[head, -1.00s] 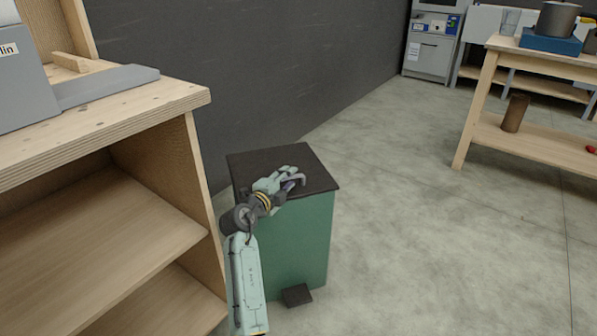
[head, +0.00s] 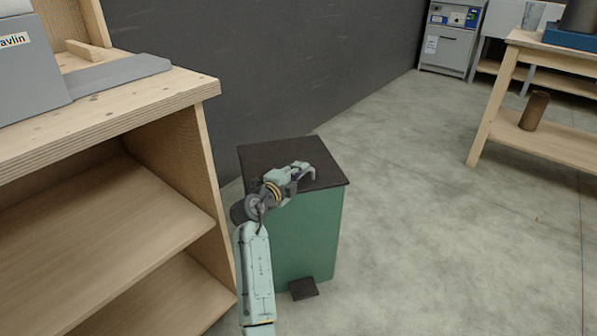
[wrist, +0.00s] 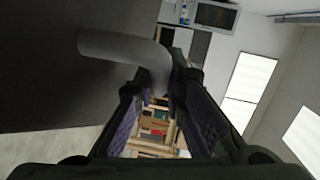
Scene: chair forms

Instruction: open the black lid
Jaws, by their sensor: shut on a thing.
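The black lid (head: 268,153) lies flat on top of a green pedal bin (head: 312,232) in the head view. A grey curved handle (head: 309,169) stands on the lid near its right side. In the wrist view the handle (wrist: 125,48) bends down between my fingertips, and the dark lid surface (wrist: 40,75) fills the left. My gripper (head: 298,171) is over the lid and shut on the handle; it also shows in the wrist view (wrist: 158,86). My gripper hides part of the lid and handle.
A wooden shelf unit (head: 205,150) stands close on the left of the bin. A dark wall (head: 260,70) is behind it. A black pedal (head: 303,288) sits at the bin's foot. Open floor (head: 420,240) lies to the right, before a wooden table (head: 487,105).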

